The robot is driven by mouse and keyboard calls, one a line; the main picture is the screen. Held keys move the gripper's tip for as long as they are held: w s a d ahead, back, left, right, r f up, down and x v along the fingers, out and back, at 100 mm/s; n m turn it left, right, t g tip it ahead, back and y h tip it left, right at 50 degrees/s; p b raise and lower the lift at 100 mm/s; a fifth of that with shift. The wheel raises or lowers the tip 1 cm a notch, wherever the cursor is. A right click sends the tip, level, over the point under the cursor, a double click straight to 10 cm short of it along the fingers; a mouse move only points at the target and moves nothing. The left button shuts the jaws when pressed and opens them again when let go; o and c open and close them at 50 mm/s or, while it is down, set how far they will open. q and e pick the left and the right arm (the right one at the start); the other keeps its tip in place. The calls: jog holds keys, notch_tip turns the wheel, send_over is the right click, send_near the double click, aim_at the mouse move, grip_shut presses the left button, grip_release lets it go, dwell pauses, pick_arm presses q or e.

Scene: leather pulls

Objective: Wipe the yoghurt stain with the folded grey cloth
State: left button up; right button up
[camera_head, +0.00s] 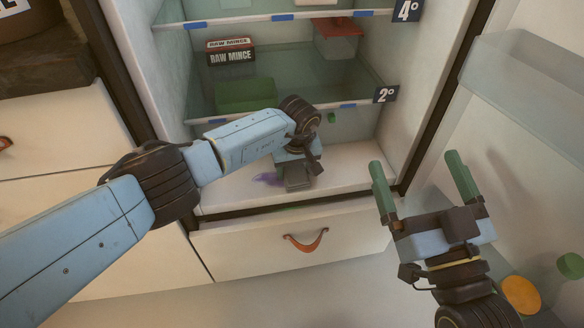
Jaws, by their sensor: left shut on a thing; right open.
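The yoghurt stain (268,179) is a purple smear on the white floor of the open fridge, just left of my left gripper. My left gripper (297,172) reaches down to that floor, seen from above and behind, and is shut. Its fingertips are hidden under its own body. The folded grey cloth is not clearly seen; it is mostly or wholly hidden under this gripper, and I cannot tell its edges from the grey gripper parts. My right gripper (425,185) is open and empty, its two green fingers apart, in front of the fridge at the right.
Glass shelves (300,105) with blue clips hang above my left gripper. A raw mince box (231,52), a green container (245,95) and a red-lidded container (336,40) stand on the lower one. A drawer with a leather pull (305,240) lies below. The door (530,90) stands open at right.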

aim_at(265, 180)
pick_arm(q)
jog(key=a+p, duration=0.2)
jog(key=shift+s+a, duration=0.3)
jog(key=shift+s, duration=0.05)
jog(key=shift+s+a+p, duration=0.3)
jog(key=shift+a+p, duration=0.3)
jog(key=shift+a, duration=0.25)
jog(key=shift+s+a+p, duration=0.25)
jog(key=shift+a+p, duration=0.35)
jog(key=shift+a, duration=0.25)
jog(key=shift+s+a+p, duration=0.2)
jog(key=shift+a+p, duration=0.15)
jog(key=shift+a, duration=0.4)
